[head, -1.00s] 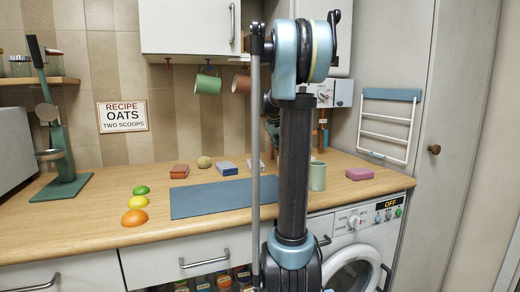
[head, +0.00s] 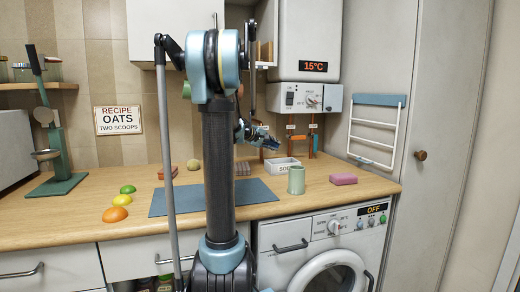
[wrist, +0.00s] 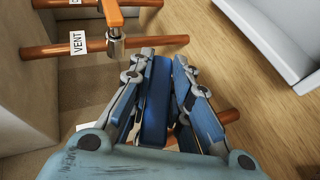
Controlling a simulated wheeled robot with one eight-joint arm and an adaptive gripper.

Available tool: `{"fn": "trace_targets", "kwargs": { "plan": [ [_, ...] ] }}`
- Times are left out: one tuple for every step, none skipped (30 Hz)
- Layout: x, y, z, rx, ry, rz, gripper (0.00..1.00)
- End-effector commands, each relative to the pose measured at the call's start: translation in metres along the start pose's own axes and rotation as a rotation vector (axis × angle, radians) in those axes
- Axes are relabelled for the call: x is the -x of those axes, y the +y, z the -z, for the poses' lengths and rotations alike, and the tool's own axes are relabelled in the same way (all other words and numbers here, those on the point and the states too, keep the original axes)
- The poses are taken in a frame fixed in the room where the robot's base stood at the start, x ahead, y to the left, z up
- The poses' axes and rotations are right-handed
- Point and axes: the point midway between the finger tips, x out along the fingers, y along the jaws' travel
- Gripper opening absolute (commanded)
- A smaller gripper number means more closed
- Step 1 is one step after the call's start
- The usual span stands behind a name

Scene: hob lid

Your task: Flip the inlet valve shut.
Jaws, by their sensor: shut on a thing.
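My gripper (head: 272,143) is in front of the pipes under the boiler. In the wrist view, my gripper (wrist: 163,72) is shut on a blue bar, which looks like a valve lever (wrist: 156,104). The bar lies between the two fingers, across the line of a copper pipe (wrist: 228,116) that comes out at the right. The valve body is hidden behind the fingers. A white tag (wrist: 86,127) on this pipe is mostly covered, so I cannot read it. I cannot tell how far the lever is turned.
The neighbouring pipe has a VENT tag (wrist: 78,44) and an orange lever (wrist: 113,14). The boiler (head: 306,40) reads 15°C. A white box (head: 283,171), a green mug (head: 296,180) and a pink block (head: 343,179) stand on the worktop below.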

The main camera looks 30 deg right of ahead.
Motion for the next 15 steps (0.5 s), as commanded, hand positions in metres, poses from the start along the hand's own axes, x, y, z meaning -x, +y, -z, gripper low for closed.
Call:
{"fn": "trace_targets", "kwargs": {
  "plan": [
    [-0.001, 0.001, -0.001, 0.017, -0.002, -0.039, 0.00],
    [-0.002, 0.003, -0.002, 0.027, -0.002, -0.064, 0.00],
    [-0.002, 0.004, -0.002, 0.040, -0.003, -0.096, 0.00],
    [-0.002, 0.005, -0.002, 0.050, -0.003, -0.120, 0.00],
    [-0.002, 0.007, -0.002, 0.059, -0.003, -0.143, 0.00],
    [-0.001, 0.008, -0.002, 0.072, -0.004, -0.174, 0.00],
    [-0.001, 0.009, -0.002, 0.081, -0.004, -0.195, 0.00],
    [-0.001, 0.011, -0.002, 0.089, -0.004, -0.215, 0.00],
    [-0.001, 0.012, -0.002, 0.100, -0.004, -0.242, 0.00],
    [-0.001, 0.013, -0.002, 0.108, -0.004, -0.260, 0.00],
    [0.000, 0.014, -0.001, 0.116, -0.004, -0.278, 0.00],
    [0.000, 0.015, -0.002, 0.124, -0.004, -0.300, 0.00],
    [0.000, 0.015, -0.002, 0.130, -0.004, -0.315, 0.00],
    [0.001, 0.016, -0.001, 0.136, -0.004, -0.329, 0.00],
    [0.001, 0.017, -0.001, 0.144, -0.004, -0.347, 0.00]
  ]
}}
